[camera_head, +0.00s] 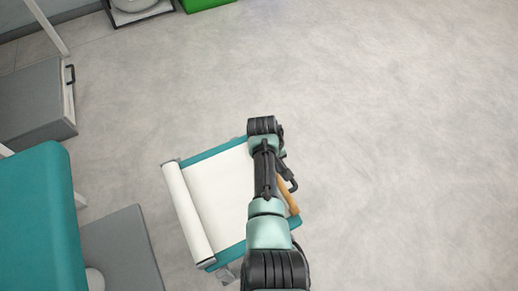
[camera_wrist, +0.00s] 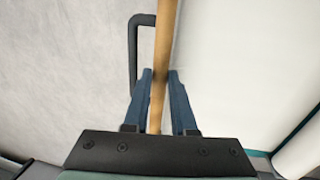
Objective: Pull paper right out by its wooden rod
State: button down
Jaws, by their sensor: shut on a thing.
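The white paper (camera_head: 222,195) lies across a teal-topped stand, running from a white roll (camera_head: 188,214) on the left toward the right. The wooden rod (camera_head: 289,196) is at the paper's right edge, partly hidden behind my arm in the head view. In the wrist view the rod (camera_wrist: 161,50) runs upright through the middle, with the paper (camera_wrist: 240,70) to its right. My gripper (camera_wrist: 159,82) is shut on the wooden rod, one blue finger on each side. In the head view my arm reaches over the stand's right side.
A dark bent handle (camera_wrist: 138,50) stands just left of the rod in the wrist view. A teal padded seat (camera_head: 40,215) and a grey step (camera_head: 122,250) are at the left. A grey cabinet (camera_head: 35,105) stands farther back. The floor (camera_head: 420,150) to the right is clear.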

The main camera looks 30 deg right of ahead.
jog(key=shift+d, duration=0.35)
jog(key=c, duration=1)
grip_release()
notch_tip(320, 180, up, 13)
jog(key=a+p, duration=0.2)
jog(key=p, duration=0.5)
jog(key=shift+p, duration=0.3)
jog(key=shift+f, duration=0.1)
